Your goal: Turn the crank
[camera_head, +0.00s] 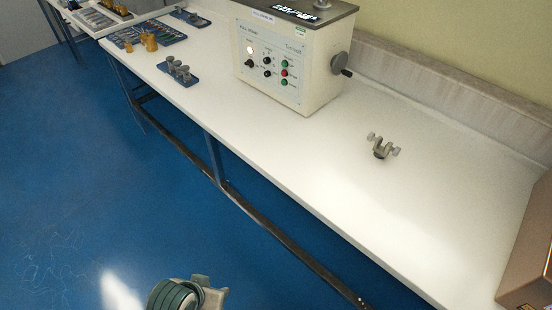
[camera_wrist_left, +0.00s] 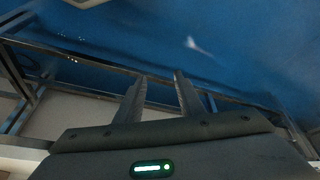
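The crank (camera_head: 341,64) is a dark handle on a round grey hub. It is on the right side of a cream hardness tester (camera_head: 285,62), which stands on the white bench. The tester's front has a white lit lamp and black, red and green knobs. In the left wrist view my left gripper (camera_wrist_left: 160,80) has its two fingers apart with nothing between them, above the blue floor and far from the crank. The crank is not seen in that view. My right gripper is not in view.
The white bench (camera_head: 330,160) is mostly clear right of the tester, except for a small grey clamp-like part (camera_head: 382,146). A brown box (camera_head: 530,255) is at the right edge. Blue trays (camera_head: 178,72) with small parts lie at the left. A low ledge runs along the wall.

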